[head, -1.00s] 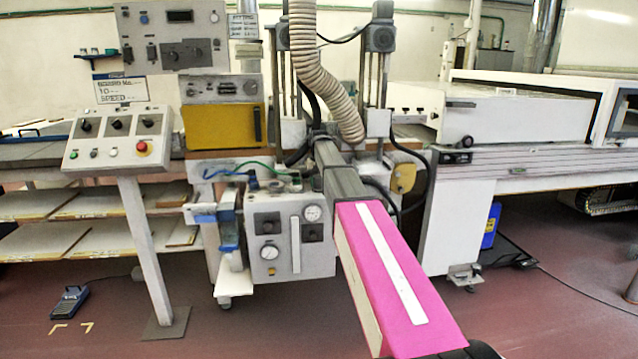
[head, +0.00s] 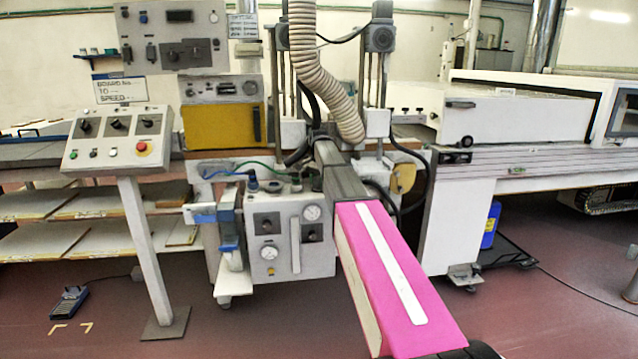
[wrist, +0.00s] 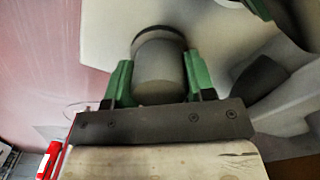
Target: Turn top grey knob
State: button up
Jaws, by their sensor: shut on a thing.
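The grey knob (wrist: 158,70) is a short, smooth cylinder in the wrist view, with a darker rim at its far end. It stands against a pale surface. My gripper (wrist: 157,80) is shut on it, with one green finger on its left side and one on its right. The knob's lower end is hidden by the dark gripper bar. In the head view my arm reaches toward the machine in the middle and hides its own gripper and the knob.
A second dark knob-like part (wrist: 258,80) stands close to the right finger. In the head view a gauge box (head: 292,232) is left of my arm, a ribbed hose (head: 325,70) hangs above it, and a control console (head: 118,138) stands farther left.

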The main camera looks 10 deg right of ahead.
aim_at(319, 177)
jog(key=shift+m, duration=0.5)
jog(key=o, duration=0.9)
jog(key=shift+r, duration=0.2)
notch_tip(319, 177, up, 7)
jog(key=shift+r, duration=0.1)
jog(key=shift+s, duration=0.1)
